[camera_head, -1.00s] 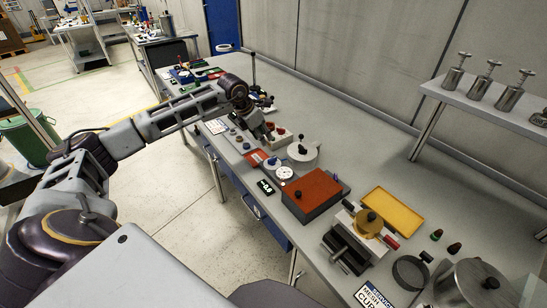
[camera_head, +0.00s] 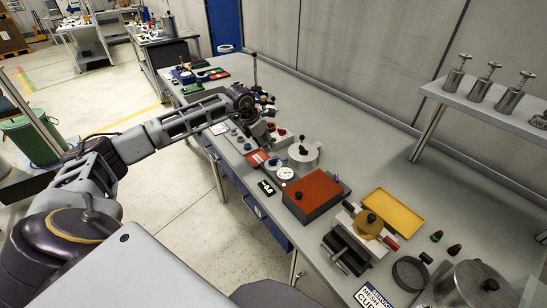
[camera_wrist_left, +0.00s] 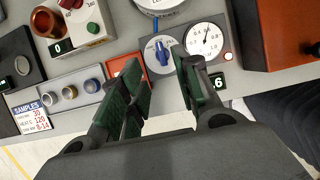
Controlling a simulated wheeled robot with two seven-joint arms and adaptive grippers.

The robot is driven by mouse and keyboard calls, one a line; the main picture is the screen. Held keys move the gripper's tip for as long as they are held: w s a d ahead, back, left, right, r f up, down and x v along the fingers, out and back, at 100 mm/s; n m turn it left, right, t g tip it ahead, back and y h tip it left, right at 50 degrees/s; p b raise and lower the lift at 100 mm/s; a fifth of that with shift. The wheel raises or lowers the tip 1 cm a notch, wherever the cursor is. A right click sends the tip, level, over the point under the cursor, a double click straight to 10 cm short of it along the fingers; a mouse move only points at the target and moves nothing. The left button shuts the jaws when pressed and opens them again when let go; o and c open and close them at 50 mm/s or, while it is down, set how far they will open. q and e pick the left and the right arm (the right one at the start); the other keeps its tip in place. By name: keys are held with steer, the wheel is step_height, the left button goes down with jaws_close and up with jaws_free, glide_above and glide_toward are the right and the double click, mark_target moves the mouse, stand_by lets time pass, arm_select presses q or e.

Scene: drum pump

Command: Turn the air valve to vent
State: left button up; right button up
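The air valve shows in the left wrist view as a blue knob (camera_wrist_left: 157,48) on a grey panel, beside a round white gauge (camera_wrist_left: 205,40). In the head view the blue knob (camera_head: 273,161) and the gauge (camera_head: 285,173) sit near the bench's front edge. My left gripper (camera_head: 266,138) is just beyond them in the head view. In the left wrist view my left gripper (camera_wrist_left: 156,64) is open, with its green-padded fingers apart and the knob between the fingertips in the picture. Contact with the knob cannot be seen. My right gripper is not in view.
A pot with a lid (camera_head: 303,154) stands behind the panel. A red-topped box (camera_head: 313,190) is to its right.

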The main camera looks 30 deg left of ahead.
mark_target(273, 159)
arm_select(q)
steer(key=shift+p+x, duration=0.65)
steer(key=shift+x, duration=4.5)
jaws_close()
